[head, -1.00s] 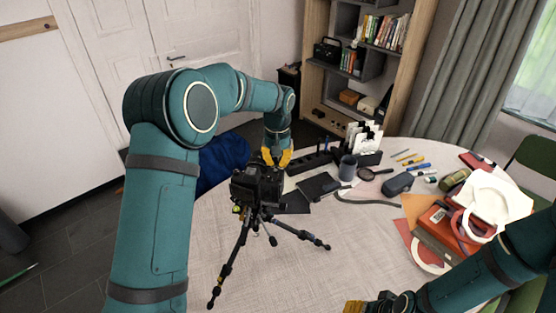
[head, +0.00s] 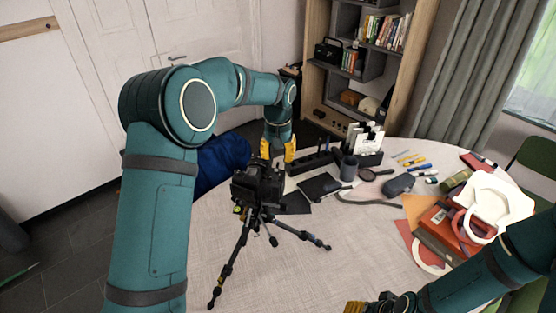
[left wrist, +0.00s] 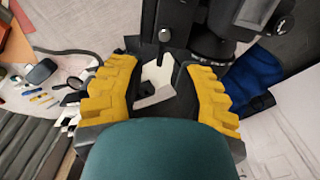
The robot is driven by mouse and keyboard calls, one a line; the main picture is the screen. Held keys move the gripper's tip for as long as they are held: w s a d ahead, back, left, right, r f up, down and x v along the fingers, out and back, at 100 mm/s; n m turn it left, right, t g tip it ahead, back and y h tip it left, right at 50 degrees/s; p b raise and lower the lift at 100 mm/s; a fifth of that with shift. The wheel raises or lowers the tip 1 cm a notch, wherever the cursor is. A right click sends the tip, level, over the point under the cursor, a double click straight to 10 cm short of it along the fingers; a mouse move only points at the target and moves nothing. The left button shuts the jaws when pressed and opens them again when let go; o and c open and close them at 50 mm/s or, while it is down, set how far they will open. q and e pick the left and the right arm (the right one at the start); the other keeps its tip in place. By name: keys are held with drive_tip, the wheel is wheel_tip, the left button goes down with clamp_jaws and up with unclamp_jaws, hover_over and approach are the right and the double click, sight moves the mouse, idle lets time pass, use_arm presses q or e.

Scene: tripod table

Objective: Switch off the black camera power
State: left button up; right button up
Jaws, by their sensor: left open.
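The black camera (head: 258,185) sits on a black tripod (head: 243,250) standing on the table. My left gripper (head: 278,152) is open, with yellow fingers pointing down just behind the camera. In the left wrist view the open fingers (left wrist: 160,90) show with the camera (left wrist: 215,25) beyond them at the top, its dials and lens part in sight. I cannot tell whether a finger touches it. The power switch cannot be made out for certain. My right gripper (head: 368,305) is at the bottom edge, partly cut off, its fingers unclear.
The round table (head: 310,270) is clear in front. Behind the camera are a black notebook (head: 319,186), a dark cup (head: 348,168) and a pen holder (head: 312,162). A blue chair (head: 222,160) stands behind.

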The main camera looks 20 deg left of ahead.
use_arm(q)
wheel_tip(320, 180, up, 10)
idle(0.3)
drive_tip(key=shift+s+f, duration=0.1)
drive_tip(key=shift+f, duration=0.1)
